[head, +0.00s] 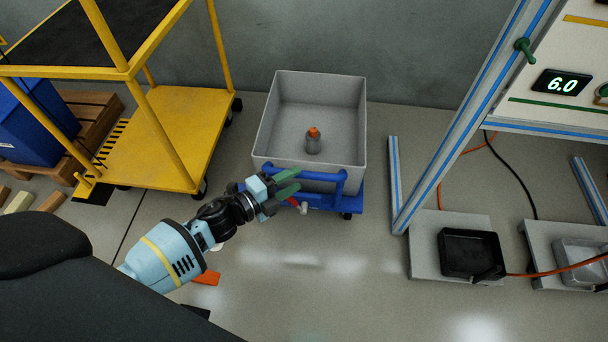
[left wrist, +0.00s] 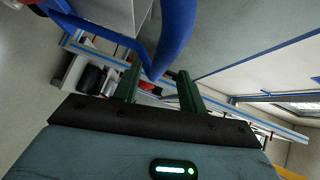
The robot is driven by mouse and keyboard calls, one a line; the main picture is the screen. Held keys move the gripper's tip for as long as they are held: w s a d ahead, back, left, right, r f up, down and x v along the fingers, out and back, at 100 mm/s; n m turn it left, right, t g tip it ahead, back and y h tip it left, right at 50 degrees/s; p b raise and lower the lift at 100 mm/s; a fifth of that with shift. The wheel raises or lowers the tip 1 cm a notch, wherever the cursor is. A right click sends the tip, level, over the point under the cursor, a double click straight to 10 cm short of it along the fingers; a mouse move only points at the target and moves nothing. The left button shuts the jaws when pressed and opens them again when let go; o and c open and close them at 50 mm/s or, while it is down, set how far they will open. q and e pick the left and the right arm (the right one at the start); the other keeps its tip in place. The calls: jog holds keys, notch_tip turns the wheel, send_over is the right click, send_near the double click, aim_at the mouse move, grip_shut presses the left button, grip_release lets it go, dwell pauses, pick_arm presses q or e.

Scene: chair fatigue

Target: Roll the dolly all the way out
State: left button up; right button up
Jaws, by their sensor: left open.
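The dolly (head: 352,198) is a low blue cart with a blue tubular handle (head: 338,185) at its near end, and it carries a grey bin (head: 358,130). My left gripper (head: 290,182) is at the left end of the handle, its green fingers open and pointing right. In the left wrist view, the blue handle tube (left wrist: 174,40) bends down near the gap between the open fingers (left wrist: 160,88). I cannot tell whether they touch it. My right gripper is not in view.
A grey bottle with an orange cap (head: 313,142) stands in the bin. A yellow cart (head: 180,125) stands left of the dolly. A blue-striped frame (head: 450,130) with a display stands to the right, with a black tray (head: 470,255) below. The floor in front of the dolly is mostly clear.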

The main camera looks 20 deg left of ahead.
aim_at(303, 176)
pick_arm(q)
jog(key=shift+b+x, duration=0.5)
jog(key=shift+x, duration=1.55)
grip_shut()
